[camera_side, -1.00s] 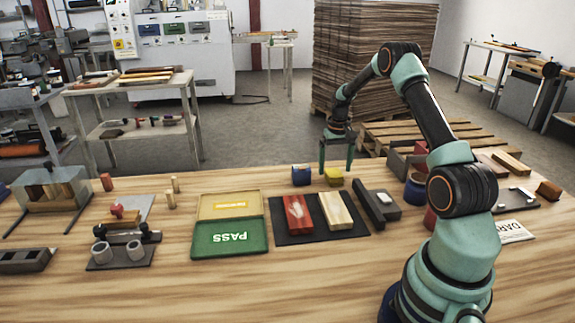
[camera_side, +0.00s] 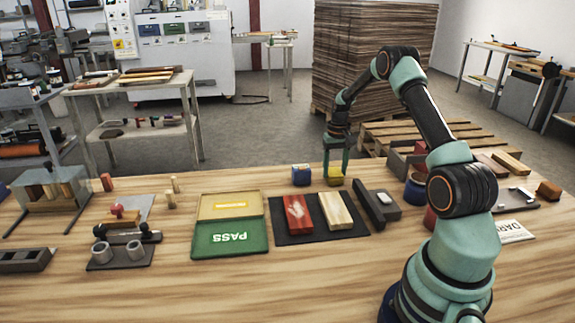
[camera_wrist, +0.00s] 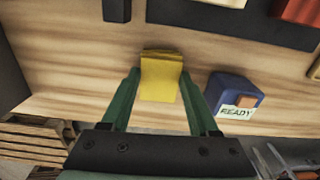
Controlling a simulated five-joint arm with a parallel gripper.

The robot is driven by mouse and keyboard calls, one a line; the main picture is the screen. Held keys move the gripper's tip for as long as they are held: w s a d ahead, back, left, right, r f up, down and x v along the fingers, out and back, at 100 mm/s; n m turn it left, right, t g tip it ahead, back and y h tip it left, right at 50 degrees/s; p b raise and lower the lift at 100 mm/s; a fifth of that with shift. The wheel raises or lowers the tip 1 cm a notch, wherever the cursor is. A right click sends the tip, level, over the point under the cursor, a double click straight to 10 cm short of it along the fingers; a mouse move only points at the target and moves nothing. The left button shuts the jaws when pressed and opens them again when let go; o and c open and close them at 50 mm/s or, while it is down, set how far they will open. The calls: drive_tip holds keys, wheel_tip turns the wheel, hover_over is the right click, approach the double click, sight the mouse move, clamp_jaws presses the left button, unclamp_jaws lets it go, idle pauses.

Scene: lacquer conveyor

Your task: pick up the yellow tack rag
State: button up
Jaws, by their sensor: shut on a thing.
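The yellow tack rag (camera_side: 335,181) is a small yellow block-like cloth near the far edge of the wooden bench. It also shows in the wrist view (camera_wrist: 161,78), between the two green fingers. My gripper (camera_side: 336,172) is down at the rag and shut on it, with a finger on each side (camera_wrist: 160,90). The rag appears to be at bench level; I cannot tell whether it is clear of the surface.
A blue box labelled READY (camera_wrist: 235,97) stands close beside the rag; it also shows in the side view (camera_side: 301,175). A black mat (camera_side: 290,238) with red and pale wooden blocks lies nearer. A PASS tray (camera_side: 230,237) lies left.

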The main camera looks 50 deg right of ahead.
sight(335, 173)
wheel_tip(335, 173, up, 20)
idle(0.4)
drive_tip(key=shift+f, duration=0.1)
